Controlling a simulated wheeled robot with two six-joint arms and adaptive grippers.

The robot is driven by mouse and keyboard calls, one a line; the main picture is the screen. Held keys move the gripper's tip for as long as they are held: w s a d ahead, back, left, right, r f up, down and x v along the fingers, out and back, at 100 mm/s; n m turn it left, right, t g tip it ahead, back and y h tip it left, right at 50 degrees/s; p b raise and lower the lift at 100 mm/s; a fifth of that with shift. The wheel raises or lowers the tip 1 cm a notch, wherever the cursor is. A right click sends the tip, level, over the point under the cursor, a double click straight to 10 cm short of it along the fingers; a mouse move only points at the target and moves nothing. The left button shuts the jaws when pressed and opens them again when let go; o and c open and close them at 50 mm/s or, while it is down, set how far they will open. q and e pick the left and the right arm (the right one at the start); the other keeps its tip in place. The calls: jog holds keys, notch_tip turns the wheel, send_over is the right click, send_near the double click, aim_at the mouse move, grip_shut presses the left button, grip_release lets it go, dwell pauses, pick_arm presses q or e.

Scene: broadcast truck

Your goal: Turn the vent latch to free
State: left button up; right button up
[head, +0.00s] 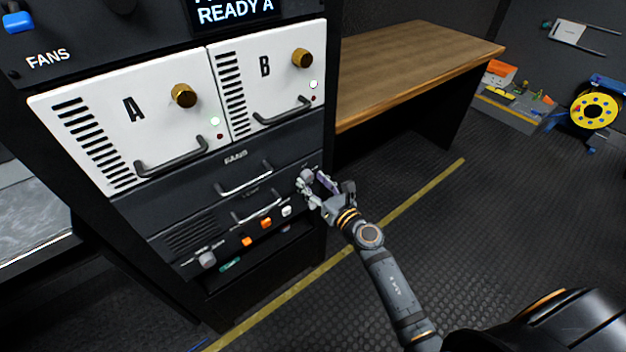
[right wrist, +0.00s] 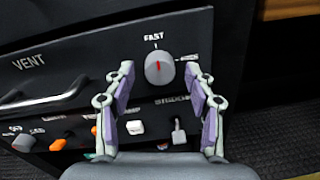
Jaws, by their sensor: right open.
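The vent latch is a round grey knob (right wrist: 159,69) on the dark drawer front marked VENT. Its red pointer line stands upright, toward the word FAST above it. A second small label at its right is too blurred to read. In the head view the knob (head: 306,175) is at the right end of the lower rack panel. My right gripper (right wrist: 160,78) is open, with one finger to each side of the knob. I cannot tell whether the fingers touch it. The gripper also shows at the panel in the head view (head: 313,182). My left gripper is not in view.
A drawer handle (right wrist: 45,101) is left of the knob. Below are a white button (right wrist: 135,127), orange buttons and a grey switch (right wrist: 179,132). White units A and B (head: 232,92) sit above. A wooden bench (head: 420,60) stands right; the floor before it is clear.

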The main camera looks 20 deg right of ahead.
jog(key=shift+w, duration=0.2)
jog(key=c, duration=1.1)
jog(key=shift+c, duration=0.2)
